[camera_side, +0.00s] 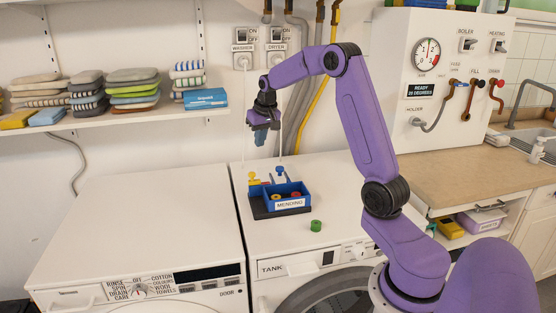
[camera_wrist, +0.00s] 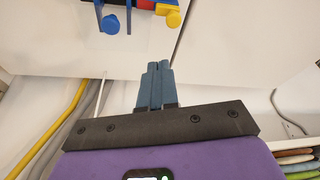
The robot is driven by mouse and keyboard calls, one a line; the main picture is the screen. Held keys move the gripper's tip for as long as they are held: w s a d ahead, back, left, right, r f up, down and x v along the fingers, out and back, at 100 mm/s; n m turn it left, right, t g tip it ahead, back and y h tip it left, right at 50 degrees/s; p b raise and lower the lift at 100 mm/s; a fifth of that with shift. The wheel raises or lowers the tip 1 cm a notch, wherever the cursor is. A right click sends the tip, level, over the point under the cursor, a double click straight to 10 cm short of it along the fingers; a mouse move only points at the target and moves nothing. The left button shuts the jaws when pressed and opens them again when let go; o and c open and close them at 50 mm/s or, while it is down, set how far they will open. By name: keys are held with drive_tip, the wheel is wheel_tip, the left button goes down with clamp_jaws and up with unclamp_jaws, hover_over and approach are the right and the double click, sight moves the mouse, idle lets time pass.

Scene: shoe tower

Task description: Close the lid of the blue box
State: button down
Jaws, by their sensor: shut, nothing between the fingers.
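The blue box (camera_side: 289,204) with a white "MENDING" label sits on top of the right-hand machine. It is open, with a red and a yellow round piece visible inside. Upright yellow and blue pieces stand at its back edge; which part is the lid I cannot tell. My gripper (camera_side: 260,136) hangs fingers down, well above and slightly left of the box, touching nothing. Its blue-grey fingers are shut and empty, also in the wrist view (camera_wrist: 157,66). That view shows a yellow knob (camera_wrist: 173,18) and blue hooked pieces (camera_wrist: 112,22) at the top edge.
A green spool (camera_side: 316,226) stands on the machine in front of the box. The left machine top (camera_side: 150,215) is clear. A wall shelf (camera_side: 120,118) with folded cloths is at the upper left. Pipes (camera_side: 298,90) run down the wall behind my gripper.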

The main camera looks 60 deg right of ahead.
drive_tip(key=s+d+m, duration=0.1)
drive_tip(key=d+m, duration=0.1)
drive_tip(key=d, duration=0.7)
hover_over(274, 167)
drive_tip(key=shift+h, duration=0.4)
wheel_tip(274, 167, down, 10)
drive_tip(key=shift+s+a+f, duration=0.1)
drive_tip(key=shift+a+f, duration=0.05)
drive_tip(key=shift+f, duration=0.1)
drive_tip(key=shift+s+a+r, duration=0.15)
drive_tip(key=shift+s+a, duration=0.2)
drive_tip(key=shift+s, duration=0.1)
drive_tip(key=shift+s+a+f, duration=0.25)
drive_tip(key=shift+s+a, duration=0.6)
drive_tip(key=shift+s, duration=0.3)
drive_tip(key=s+a, duration=0.8)
drive_tip(key=shift+s+a, duration=0.2)
drive_tip(key=shift+s, duration=0.05)
